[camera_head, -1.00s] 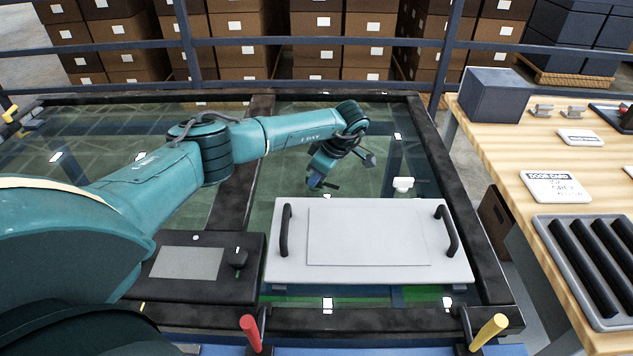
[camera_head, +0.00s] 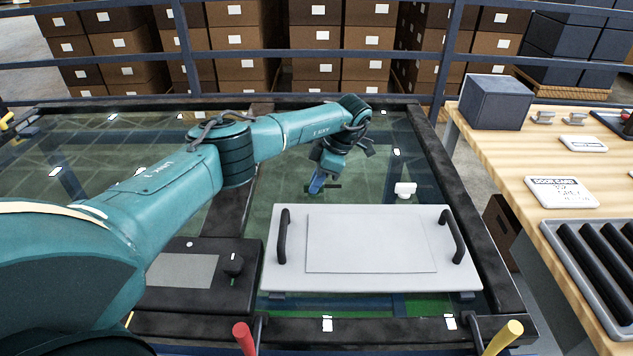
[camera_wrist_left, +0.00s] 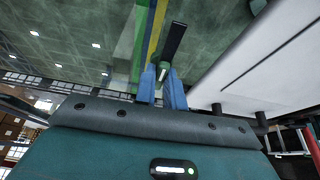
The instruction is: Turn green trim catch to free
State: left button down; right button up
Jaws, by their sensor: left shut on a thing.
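My left gripper (camera_head: 317,186) is shut on a small dark catch bar (camera_head: 334,187) just beyond the far left edge of the pale trim panel (camera_head: 460,282). In the left wrist view, the blue fingers of the left gripper (camera_wrist_left: 163,86) stand either side of the pale-green end of the catch (camera_wrist_left: 163,71), and its black bar (camera_wrist_left: 174,40) extends past them. The catch's green colour is hardly visible from the head. A white knob-like piece (camera_head: 405,189) stands at the panel's far right edge. My right gripper is not in view.
The panel has two black handles (camera_head: 283,238). A dark control box (camera_head: 232,287) with a knob lies left of it. Red (camera_head: 244,337) and yellow (camera_head: 503,336) levers stand at the front. A wooden bench (camera_head: 517,160) with a grey roller tray (camera_head: 566,270) is at right.

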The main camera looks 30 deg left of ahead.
pick_arm(q)
jog(key=c, duration=1.5)
grip_release()
jog(key=v, duration=1.3)
jog(key=shift+r+b, duration=0.1)
jog(key=shift+b, duration=0.2)
